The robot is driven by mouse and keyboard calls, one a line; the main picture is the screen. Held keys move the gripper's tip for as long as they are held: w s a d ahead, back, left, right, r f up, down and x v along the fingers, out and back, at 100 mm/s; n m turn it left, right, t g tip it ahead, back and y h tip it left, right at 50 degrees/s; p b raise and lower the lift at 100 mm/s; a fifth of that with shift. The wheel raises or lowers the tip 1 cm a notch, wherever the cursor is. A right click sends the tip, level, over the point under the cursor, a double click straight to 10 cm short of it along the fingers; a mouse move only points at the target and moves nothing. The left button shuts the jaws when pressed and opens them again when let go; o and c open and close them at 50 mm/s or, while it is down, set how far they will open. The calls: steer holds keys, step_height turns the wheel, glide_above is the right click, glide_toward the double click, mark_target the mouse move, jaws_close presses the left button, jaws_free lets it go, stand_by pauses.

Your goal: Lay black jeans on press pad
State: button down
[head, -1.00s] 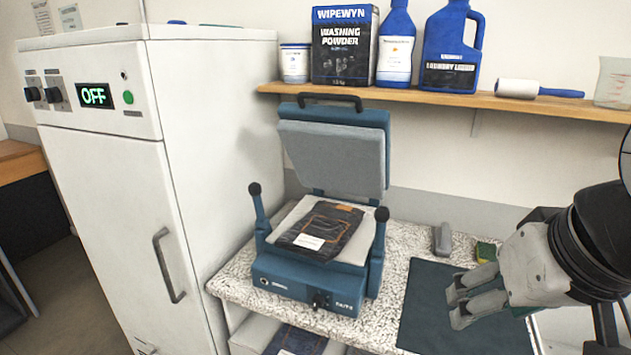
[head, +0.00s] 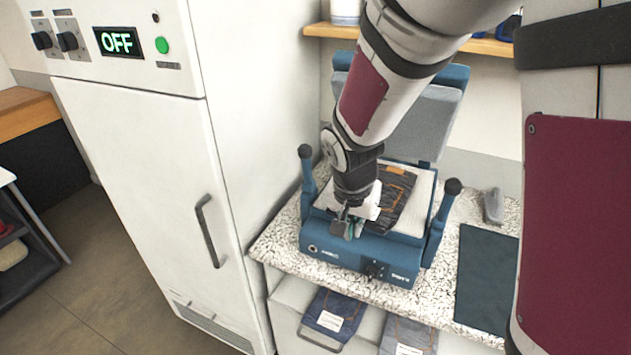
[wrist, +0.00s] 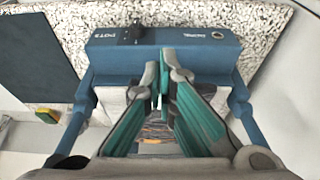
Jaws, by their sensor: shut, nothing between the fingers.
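My gripper (head: 347,230) is shut and empty over the front left of the press, and my wrist hides part of the jeans. In the wrist view my fingertips (wrist: 163,75) are together in front of the press front, and a strip of the jeans (wrist: 154,132) shows between the fingers. I cannot tell whether the fingers touch the jeans.
A white cabinet (head: 140,150) with an OFF display stands left of the speckled counter (head: 275,245). Blue folded jeans (head: 333,318) and greyer ones (head: 408,335) lie below. Press side posts rise beside my gripper.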

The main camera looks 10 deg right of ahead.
steer(key=w+d+f, duration=0.1)
steer(key=w+f, duration=0.2)
steer(key=f, duration=0.2)
steer(key=w+d+f+b, duration=0.1)
steer(key=w+d+f, duration=0.1)
steer(key=w+f, duration=0.1)
steer(key=shift+d+f, duration=0.3)
steer(key=shift+f, duration=0.6)
steer(key=shift+w+d+b, duration=0.5)
steer(key=shift+w, duration=0.3)
steer(key=shift+s, duration=0.15)
